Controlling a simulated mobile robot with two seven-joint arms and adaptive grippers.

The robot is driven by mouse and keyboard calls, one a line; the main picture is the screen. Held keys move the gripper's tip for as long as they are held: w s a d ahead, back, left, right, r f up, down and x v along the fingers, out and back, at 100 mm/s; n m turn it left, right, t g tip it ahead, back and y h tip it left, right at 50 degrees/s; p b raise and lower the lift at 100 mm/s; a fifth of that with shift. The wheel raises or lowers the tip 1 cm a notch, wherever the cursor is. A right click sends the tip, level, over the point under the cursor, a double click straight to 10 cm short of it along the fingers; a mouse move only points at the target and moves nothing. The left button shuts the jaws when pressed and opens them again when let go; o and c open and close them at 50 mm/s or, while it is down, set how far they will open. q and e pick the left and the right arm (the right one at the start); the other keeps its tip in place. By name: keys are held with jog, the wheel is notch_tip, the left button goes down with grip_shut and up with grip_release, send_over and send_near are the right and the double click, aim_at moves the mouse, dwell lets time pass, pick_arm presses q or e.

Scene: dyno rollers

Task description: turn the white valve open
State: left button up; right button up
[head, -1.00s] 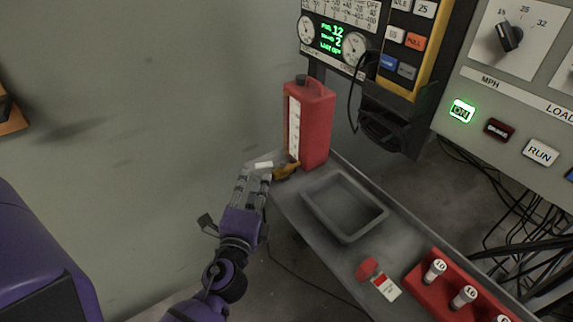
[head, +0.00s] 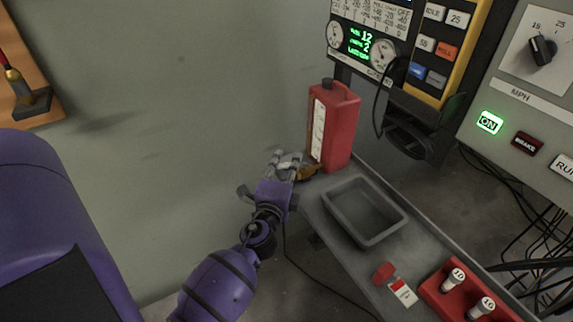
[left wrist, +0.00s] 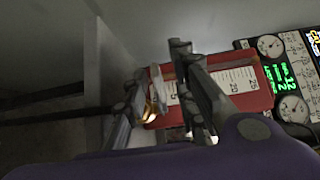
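A red canister (head: 333,125) with a white scale strip stands upright at the back end of the grey bench. A brass tap (head: 309,172) is low on its front; it shows as a gold glint in the left wrist view (left wrist: 150,111). A small white piece, seemingly the white valve (left wrist: 169,88), is beside the tap and partly hidden by my fingers. My left gripper (head: 285,162) is at the tap. In the left wrist view its fingers (left wrist: 160,75) are apart, with the white piece between them. I cannot tell whether they touch it. My right gripper is not in view.
A grey tray (head: 365,208) sits on the bench just right of the tap. A red rack (head: 462,298) with white-capped bottles and a small red item with a label (head: 396,285) are nearer. Gauges and a control panel stand behind. The wall is close on the left.

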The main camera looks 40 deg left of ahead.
pick_arm(q)
grip_shut()
dwell(0.3)
jog(key=shift+d+f+n+g+y+b, duration=0.2)
jog(key=shift+n+g+y+b, duration=0.1)
jog(key=shift+n+y+b, duration=0.25)
jog(key=n+g+y+b, duration=0.1)
jog(key=d+n+g+y+b, duration=0.1)
jog(key=y+b, duration=0.1)
jog(key=shift+s+f+n+y, duration=0.1)
jog(key=shift+s+n+y, duration=0.15)
jog(key=shift+s, duration=0.15)
jog(key=shift+s+d+n+g+y+b, duration=0.15)
jog(key=shift+n+g+y+b, duration=0.25)
jog(key=shift+g+y+b, duration=0.25)
jog(key=shift+r, duration=0.25)
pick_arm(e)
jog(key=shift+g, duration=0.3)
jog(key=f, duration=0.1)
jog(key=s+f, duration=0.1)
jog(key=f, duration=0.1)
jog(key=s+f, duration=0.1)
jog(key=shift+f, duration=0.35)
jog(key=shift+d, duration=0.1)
pick_arm(q)
grip_release()
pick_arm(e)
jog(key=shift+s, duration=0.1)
